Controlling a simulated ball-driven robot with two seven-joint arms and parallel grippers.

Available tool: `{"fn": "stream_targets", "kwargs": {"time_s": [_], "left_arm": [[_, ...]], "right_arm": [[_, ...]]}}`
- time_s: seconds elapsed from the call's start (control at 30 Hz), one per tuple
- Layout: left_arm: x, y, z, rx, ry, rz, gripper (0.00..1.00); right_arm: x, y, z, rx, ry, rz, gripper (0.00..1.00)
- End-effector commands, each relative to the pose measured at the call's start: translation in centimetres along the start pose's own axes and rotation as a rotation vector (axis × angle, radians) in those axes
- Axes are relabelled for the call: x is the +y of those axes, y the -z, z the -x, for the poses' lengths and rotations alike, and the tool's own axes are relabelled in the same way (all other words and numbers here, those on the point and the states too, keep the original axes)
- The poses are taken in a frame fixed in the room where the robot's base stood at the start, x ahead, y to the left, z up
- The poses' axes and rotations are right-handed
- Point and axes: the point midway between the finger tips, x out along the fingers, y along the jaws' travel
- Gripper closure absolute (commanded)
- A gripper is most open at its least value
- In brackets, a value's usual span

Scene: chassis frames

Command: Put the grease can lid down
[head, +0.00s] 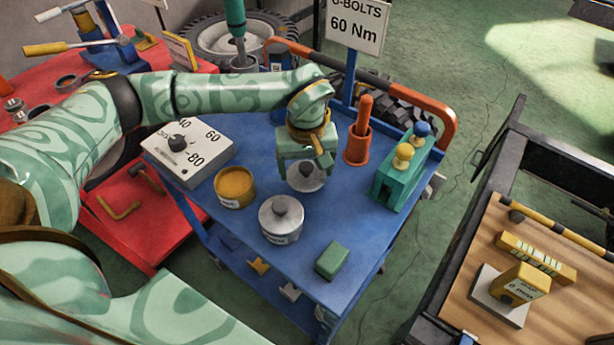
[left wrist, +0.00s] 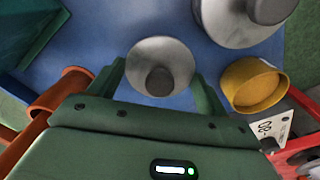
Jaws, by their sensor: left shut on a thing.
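The grease can lid (head: 305,179) is a round grey metal disc with a dark knob. It is between the fingers of my left gripper (head: 306,163), which is shut on it, over the blue cart top. In the left wrist view the lid (left wrist: 160,58) lies between the two green fingers (left wrist: 160,88), knob facing the camera. Whether it touches the cart top is hard to tell. An ochre can (head: 235,188) with a pale label stands to its left. A silver can (head: 281,221) with a knobbed top stands in front. My right gripper is not in view.
On the blue cart (head: 262,146) are a white dial box (head: 190,160), an orange cup with a handle (head: 357,148), a teal block with two knobs (head: 395,185) and a green block (head: 332,261). Bare cart top lies between the lid and the green block.

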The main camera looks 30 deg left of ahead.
Motion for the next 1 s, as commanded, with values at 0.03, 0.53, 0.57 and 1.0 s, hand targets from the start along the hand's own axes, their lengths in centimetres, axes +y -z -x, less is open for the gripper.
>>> {"fn": "stream_targets", "kwargs": {"time_s": [0.03,0.53,0.57,1.0], "left_arm": [[0.0,0.4,-0.9,-0.003,0.003,0.002,0.46],[0.0,0.3,-3.7,-0.001,0.002,0.001,0.46],[0.0,0.3,-3.8,-0.001,0.001,0.000,0.46],[0.0,0.3,-3.1,0.001,0.001,0.001,0.01]], "right_arm": [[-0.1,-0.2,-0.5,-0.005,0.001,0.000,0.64],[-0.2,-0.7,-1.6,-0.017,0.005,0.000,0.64],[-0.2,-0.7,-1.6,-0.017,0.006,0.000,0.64],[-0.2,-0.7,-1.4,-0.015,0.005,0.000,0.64]]}}
